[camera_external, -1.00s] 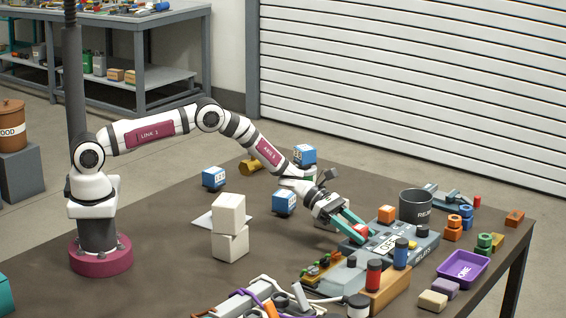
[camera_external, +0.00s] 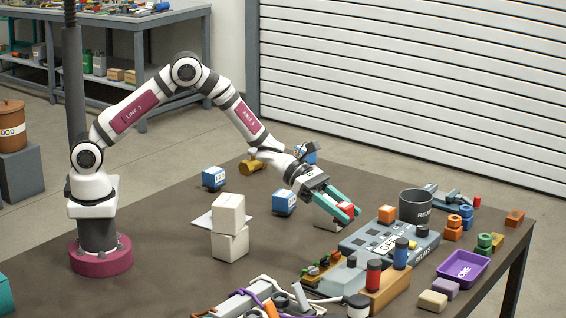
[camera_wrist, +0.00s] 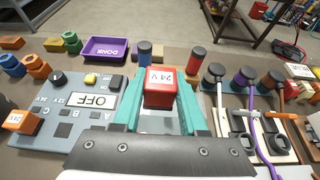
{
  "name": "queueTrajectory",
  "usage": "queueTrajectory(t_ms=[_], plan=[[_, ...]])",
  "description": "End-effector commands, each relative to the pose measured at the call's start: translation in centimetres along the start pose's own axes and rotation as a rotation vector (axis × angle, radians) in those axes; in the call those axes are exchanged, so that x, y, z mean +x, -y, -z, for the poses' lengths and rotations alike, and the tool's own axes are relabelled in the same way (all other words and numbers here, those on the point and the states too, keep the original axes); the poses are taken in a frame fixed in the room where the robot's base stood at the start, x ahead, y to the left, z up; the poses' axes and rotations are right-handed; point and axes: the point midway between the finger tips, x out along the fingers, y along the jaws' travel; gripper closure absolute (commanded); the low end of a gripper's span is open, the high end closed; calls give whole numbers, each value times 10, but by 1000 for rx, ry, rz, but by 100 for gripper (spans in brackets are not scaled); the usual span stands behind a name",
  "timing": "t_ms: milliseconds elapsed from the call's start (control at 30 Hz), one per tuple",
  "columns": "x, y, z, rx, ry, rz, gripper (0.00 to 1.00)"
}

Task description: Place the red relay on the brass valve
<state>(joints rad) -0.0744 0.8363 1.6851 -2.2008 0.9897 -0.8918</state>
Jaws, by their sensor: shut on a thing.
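The red relay (camera_external: 345,210), a small box with a white "24 V" label, is clamped between the teal fingers of my gripper (camera_external: 339,212). The wrist view shows the relay (camera_wrist: 160,92) upright between both fingertips, with its label facing the camera. My gripper is shut on it and holds it above the table, left of the grey relay panel. The brass valve (camera_external: 252,166) lies at the back of the table, left of my gripper and apart from it. It is not seen in the wrist view.
The grey panel (camera_external: 375,250) marked OFF carries an orange relay (camera_external: 387,214). A dark reject bin (camera_external: 416,208) stands behind it. Blue cubes (camera_external: 284,202) and stacked white blocks (camera_external: 229,228) stand left of my gripper. A purple tray (camera_external: 462,268) is at right.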

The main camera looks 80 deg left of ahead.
Motion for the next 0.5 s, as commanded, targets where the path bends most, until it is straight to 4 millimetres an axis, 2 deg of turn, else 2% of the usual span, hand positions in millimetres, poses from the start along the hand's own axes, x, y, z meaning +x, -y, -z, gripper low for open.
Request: queueTrajectory(t_ms=[133, 267, 367, 500], plan=[[-1, 4, -3, 0, 0, -2, 100], [-11, -16, -1, -16, -1, -46, 100], [-31, -49, 4, -45, -1, -121, 100], [-73, -106, 16, -99, -2, -259, 100]])
